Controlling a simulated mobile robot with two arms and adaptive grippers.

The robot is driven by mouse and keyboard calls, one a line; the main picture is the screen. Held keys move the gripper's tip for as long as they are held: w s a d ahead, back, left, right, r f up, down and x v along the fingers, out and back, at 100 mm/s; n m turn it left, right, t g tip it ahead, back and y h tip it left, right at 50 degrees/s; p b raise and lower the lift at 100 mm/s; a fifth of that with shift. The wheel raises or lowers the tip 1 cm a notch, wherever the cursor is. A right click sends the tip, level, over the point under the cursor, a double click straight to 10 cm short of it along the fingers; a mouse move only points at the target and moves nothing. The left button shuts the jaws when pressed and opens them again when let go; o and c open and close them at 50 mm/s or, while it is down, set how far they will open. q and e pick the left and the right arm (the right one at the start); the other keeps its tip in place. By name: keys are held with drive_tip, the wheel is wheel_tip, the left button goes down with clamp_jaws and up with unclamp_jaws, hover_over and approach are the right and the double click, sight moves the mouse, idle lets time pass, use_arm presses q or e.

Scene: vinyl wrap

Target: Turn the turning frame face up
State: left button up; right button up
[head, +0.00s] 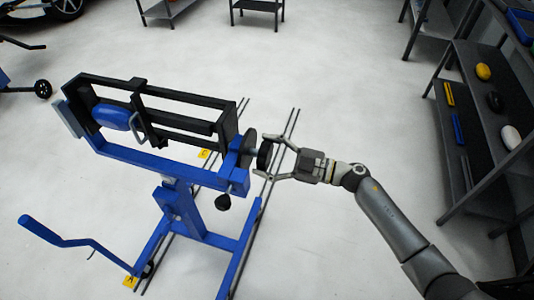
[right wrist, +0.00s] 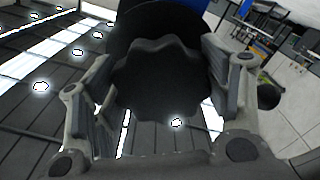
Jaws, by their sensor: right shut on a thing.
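The turning frame (head: 185,165) is a blue stand with a black rectangular holder (head: 180,92) on top, in the middle left of the head view. A blue rounded part (head: 111,117) sits within the holder. A black knob (head: 265,155) is at the right end of the frame's axle. My right gripper (head: 272,158) is shut on this knob, with one finger on each side. In the right wrist view the scalloped dark knob (right wrist: 160,80) fills the space between the fingers. My left gripper is not in view.
A dark shelf (head: 475,120) with a yellow item (head: 483,71), a white item (head: 510,135) and tools stands at the right. A blue crank-like bar (head: 60,240) reaches out at lower left. The floor between stand and shelf is clear.

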drive_tip(key=shift+m+p, duration=1.8)
drive_tip(key=shift+p, duration=0.4)
drive_tip(key=shift+s+m+p, duration=0.15)
drive_tip(key=shift+m+p, duration=1.7)
drive_tip(key=shift+m, duration=0.35)
drive_tip(key=shift+s+m+p, duration=0.1)
drive_tip(key=shift+m+p, duration=1.2)
drive_tip(key=shift+m, duration=1.1)
drive_tip(key=shift+s+a+m+p, duration=0.1)
drive_tip(key=shift+m+p, duration=0.5)
drive_tip(key=shift+m, duration=2)
drive_tip(key=o, duration=1.4)
drive_tip(key=shift+o, duration=0.2)
drive_tip(key=v, duration=1.2)
